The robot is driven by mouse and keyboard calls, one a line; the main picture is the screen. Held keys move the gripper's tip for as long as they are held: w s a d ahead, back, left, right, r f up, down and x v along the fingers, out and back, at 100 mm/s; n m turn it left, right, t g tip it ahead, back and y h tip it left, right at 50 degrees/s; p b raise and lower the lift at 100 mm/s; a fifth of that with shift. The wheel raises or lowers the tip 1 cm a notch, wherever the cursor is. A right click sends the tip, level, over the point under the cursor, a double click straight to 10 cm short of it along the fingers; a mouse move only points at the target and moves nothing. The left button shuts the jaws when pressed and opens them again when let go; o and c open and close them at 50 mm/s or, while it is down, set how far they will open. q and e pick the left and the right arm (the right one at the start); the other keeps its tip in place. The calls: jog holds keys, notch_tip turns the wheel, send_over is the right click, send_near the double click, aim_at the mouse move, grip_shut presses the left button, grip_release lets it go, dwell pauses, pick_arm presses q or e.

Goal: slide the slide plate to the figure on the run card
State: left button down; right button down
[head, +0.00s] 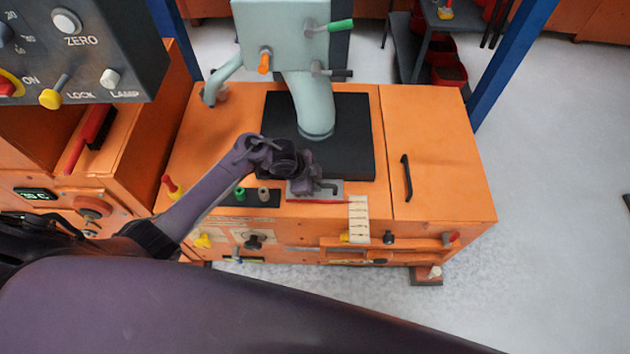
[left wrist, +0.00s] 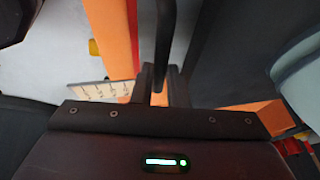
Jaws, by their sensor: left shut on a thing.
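The slide plate (head: 334,195) is a flat grey plate with a red front edge, on the orange cabinet top in front of the black square mat. Its dark handle is in the jaws of my left gripper (head: 312,186). In the left wrist view the fingers of the left gripper (left wrist: 162,88) are shut on this dark bar (left wrist: 165,35). A pale scale strip (head: 358,220) with marks hangs at the plate's right end; it also shows in the left wrist view (left wrist: 100,91). Its figures are too small to read. I cannot make out the run card's figure. My right gripper is out of view.
A pale green spout (head: 311,105) comes down over the black mat (head: 352,150) behind the plate. A black cabinet handle (head: 407,178) is to the right. Small knobs sit left of the plate, among them a green one (head: 240,193). A control panel (head: 85,50) fills the upper left.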

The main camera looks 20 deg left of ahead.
pick_arm(q)
jog(key=shift+s+d+r+p, duration=0.1)
jog(key=shift+s+d+p, duration=0.15)
jog(key=shift+s+p, duration=0.65)
jog(key=shift+s, duration=0.35)
jog(key=c, duration=1.4)
grip_release()
jog(key=shift+w, duration=0.1)
jog(key=shift+c, duration=0.2)
jog(key=p+v, duration=0.1)
jog(key=v, duration=0.6)
jog(key=shift+r, duration=0.2)
